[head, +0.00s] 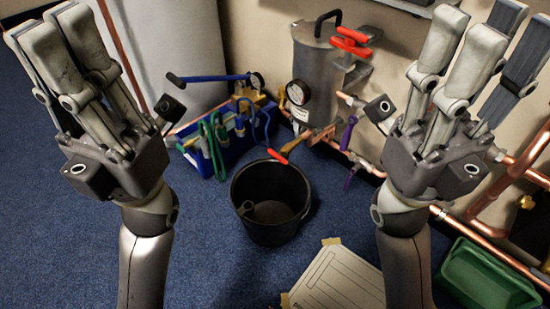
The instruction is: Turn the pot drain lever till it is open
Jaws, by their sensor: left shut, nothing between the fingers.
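The pot (322,72) is a grey steel cylinder with a black top handle, standing against the wall at upper centre. A red lever (278,156) on a brass valve (292,147) sits low below the pot, just above a black bucket (272,200). It looks like the drain lever and slants down to the left. My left gripper (55,28) is raised at the upper left, shut and empty, well apart from the lever. My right gripper (478,35) is raised at the upper right, also away from the lever; its opening is unclear.
Two red levers (351,41) sit by the pot's top, and purple levers (348,133) hang on copper pipes at right. A blue tool caddy (222,150) stands left of the bucket. A white panel (338,282) and green tub (487,278) lie in front. Blue carpet is clear at left.

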